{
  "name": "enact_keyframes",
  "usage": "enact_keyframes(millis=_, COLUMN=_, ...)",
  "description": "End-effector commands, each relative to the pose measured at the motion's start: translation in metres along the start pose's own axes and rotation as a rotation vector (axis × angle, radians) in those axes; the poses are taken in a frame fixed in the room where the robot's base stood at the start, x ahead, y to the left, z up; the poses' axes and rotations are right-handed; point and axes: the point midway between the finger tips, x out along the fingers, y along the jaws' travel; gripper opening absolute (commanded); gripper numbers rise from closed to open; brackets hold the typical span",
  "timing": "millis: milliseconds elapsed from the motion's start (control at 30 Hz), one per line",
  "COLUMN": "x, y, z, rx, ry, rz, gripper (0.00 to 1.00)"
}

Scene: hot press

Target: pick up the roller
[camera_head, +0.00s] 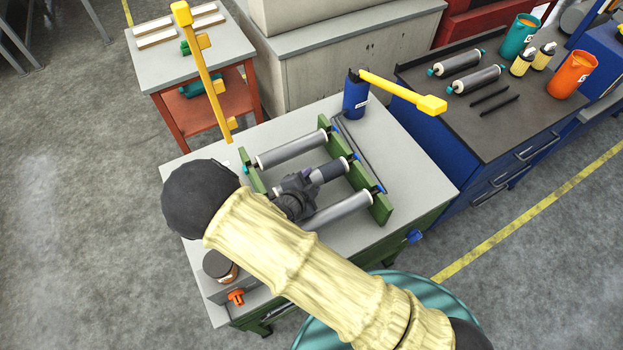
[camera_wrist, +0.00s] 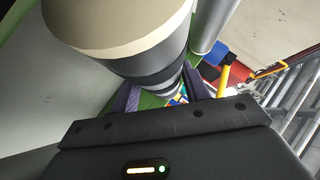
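A green rack (camera_head: 364,180) on the grey workbench carries rollers. A pale roller (camera_head: 292,149) lies across its back and another pale roller (camera_head: 338,210) across its front. Between them is a middle roller with a dark grey section (camera_head: 328,172). My gripper (camera_head: 297,194) is low over the left part of this middle roller and hides much of it. In the wrist view a large pale roller with dark bands (camera_wrist: 125,35) runs down towards the gap between my fingers (camera_wrist: 162,95). The fingers stand apart, and green and coloured patches show between them. Finger contact is not clear.
A blue cup (camera_head: 355,97) stands at the bench's back corner, and a dark brown jar (camera_head: 220,267) at the front left. Yellow bars (camera_head: 395,91) rise over the bench. A dark side table (camera_head: 480,115) holds more rollers and containers. Bare bench (camera_head: 418,165) lies right of the rack.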

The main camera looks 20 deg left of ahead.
Motion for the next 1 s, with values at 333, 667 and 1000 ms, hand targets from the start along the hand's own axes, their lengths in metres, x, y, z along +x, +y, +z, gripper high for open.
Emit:
enact_keyframes(millis=333, x=0.0, y=-0.001, z=-0.001, rx=0.0, ry=0.001, rz=-0.001, gripper=0.02)
enact_keyframes(millis=667, x=-0.007, y=-0.01, z=-0.007, rx=0.003, ry=0.001, rz=-0.003, gripper=0.0)
enact_keyframes(millis=1000, x=-0.034, y=-0.045, z=-0.033, rx=0.006, ry=-0.001, rz=-0.004, gripper=0.0)
